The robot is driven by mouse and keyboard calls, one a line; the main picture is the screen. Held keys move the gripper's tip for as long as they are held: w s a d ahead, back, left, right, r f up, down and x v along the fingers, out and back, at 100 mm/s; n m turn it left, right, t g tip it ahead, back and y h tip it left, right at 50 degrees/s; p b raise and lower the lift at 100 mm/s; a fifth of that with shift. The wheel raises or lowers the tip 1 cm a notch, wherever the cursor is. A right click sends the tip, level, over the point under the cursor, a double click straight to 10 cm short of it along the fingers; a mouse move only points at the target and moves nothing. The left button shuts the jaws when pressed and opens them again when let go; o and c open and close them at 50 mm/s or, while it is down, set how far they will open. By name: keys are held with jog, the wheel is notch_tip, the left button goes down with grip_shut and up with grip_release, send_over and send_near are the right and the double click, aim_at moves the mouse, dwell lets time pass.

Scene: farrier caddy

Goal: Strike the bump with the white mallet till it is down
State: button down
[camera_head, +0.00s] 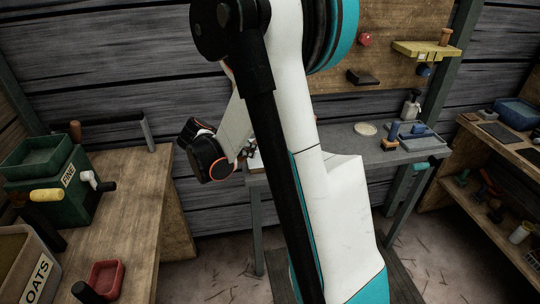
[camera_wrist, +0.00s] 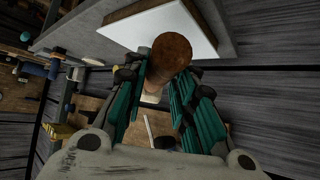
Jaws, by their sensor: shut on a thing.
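My gripper (camera_wrist: 158,80) is shut on a brown, round-ended piece like a wooden handle (camera_wrist: 172,50), seen between its two green-padded fingers in the wrist view. A small pale part (camera_wrist: 150,97) shows below it; I cannot tell whether that is a mallet head. A white flat slab (camera_wrist: 165,22) on a grey surface lies just beyond the brown piece, and I cannot tell whether they touch. I cannot make out the bump. In the head view my arm hides most of this area; a small white and dark tool (camera_head: 92,181) shows by the green bin.
The grey bench (camera_head: 350,148) stands behind my arm, holding a pale disc (camera_head: 366,128) and a grey tray. A wooden bench (camera_head: 140,210) at left holds a green bin (camera_head: 62,208), a red tray (camera_head: 106,277) and an OATS box. Wooden shelves (camera_head: 490,235) stand at right.

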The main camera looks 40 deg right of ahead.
notch_tip(320, 180, down, 4)
jog(key=shift+r+b, duration=0.1)
jog(key=shift+b, duration=0.5)
notch_tip(320, 180, up, 6)
jog(key=p, duration=0.4)
jog(key=shift+f, duration=0.2)
jog(key=shift+f, duration=0.25)
jog(key=shift+r, duration=0.15)
dwell(0.8)
dwell(0.8)
